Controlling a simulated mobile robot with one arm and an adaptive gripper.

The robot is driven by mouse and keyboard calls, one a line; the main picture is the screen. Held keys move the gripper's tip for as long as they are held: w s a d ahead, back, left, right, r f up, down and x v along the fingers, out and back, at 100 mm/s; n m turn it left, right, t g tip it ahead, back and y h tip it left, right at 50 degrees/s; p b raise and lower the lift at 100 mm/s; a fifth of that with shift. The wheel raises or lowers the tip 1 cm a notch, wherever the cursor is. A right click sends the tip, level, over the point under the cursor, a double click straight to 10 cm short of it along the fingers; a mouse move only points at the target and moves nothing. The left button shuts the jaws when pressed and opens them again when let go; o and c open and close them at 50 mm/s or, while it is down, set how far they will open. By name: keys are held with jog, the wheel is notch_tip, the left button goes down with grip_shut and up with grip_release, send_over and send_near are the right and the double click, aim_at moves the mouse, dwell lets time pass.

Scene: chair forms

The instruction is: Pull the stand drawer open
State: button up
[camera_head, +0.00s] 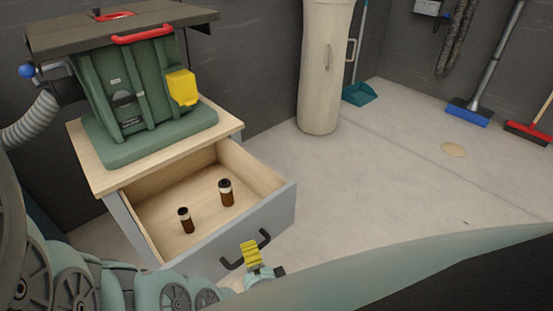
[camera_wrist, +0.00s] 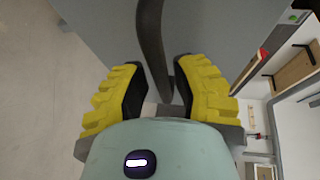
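The stand drawer (camera_head: 278,213) is pulled well out of the wooden stand (camera_head: 97,172), and its inside shows. Its grey front carries a dark bar handle (camera_head: 232,264). My gripper (camera_head: 250,252) is at the middle of this handle, with yellow fingers. The exact contact at the pads is partly hidden.
Two brown bottles (camera_head: 226,192) (camera_head: 185,220) stand in the drawer. A green machine (camera_head: 140,95) sits on the stand. A cream cylinder (camera_head: 320,80) stands behind on the right. A blue broom (camera_head: 468,112) and red broom (camera_head: 528,133) lean farther right.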

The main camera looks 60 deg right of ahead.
jog(key=shift+o, duration=1.2)
jog(key=v, duration=1.2)
